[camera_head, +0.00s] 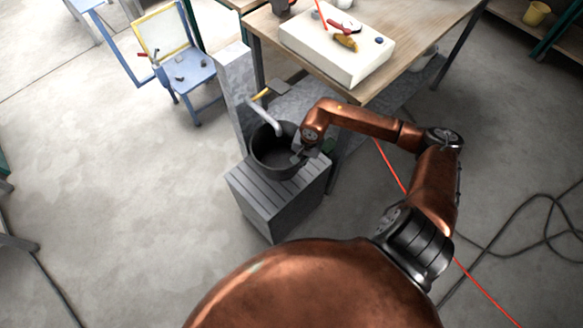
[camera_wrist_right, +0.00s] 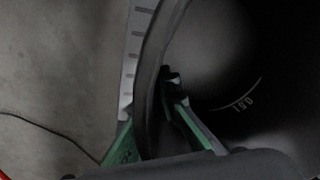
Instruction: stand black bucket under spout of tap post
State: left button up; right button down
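The black bucket (camera_head: 272,160) is upright at the grey slatted block in front of the tap post (camera_head: 238,90). I cannot tell for sure whether its base rests on the slats. The pale spout (camera_head: 268,118) ends over the bucket's opening in the head view. My right gripper (camera_head: 304,150) is at the bucket's right rim. In the right wrist view, its green-backed fingers (camera_wrist_right: 150,125) straddle the bucket wall (camera_wrist_right: 152,70), one outside and one inside, and appear closed on it. A "0.51" mark shows inside. My left gripper is out of view.
The slatted block (camera_head: 265,205) stands on the concrete floor. A wooden table (camera_head: 325,78) with a white box (camera_head: 335,50) is behind right. A blue chair (camera_head: 185,75) stands at the back left. A red cable (camera_head: 390,165) crosses the floor at right.

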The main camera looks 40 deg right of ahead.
notch_tip(320, 180, down, 3)
jog(key=shift+d+f, duration=0.1)
jog(key=shift+d, duration=0.05)
notch_tip(320, 180, down, 4)
jog(key=shift+s+r+b, duration=0.1)
jog(key=shift+r+b, duration=0.15)
jog(key=shift+b, duration=0.45)
jog(key=shift+f, duration=0.3)
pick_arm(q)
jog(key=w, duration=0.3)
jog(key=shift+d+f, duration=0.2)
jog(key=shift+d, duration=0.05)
pick_arm(e)
jog(key=shift+f, duration=0.1)
jog(key=c, duration=2.6)
grip_release()
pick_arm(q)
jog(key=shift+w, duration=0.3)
pick_arm(e)
jog(key=o, duration=0.4)
jog(key=shift+o, duration=0.2)
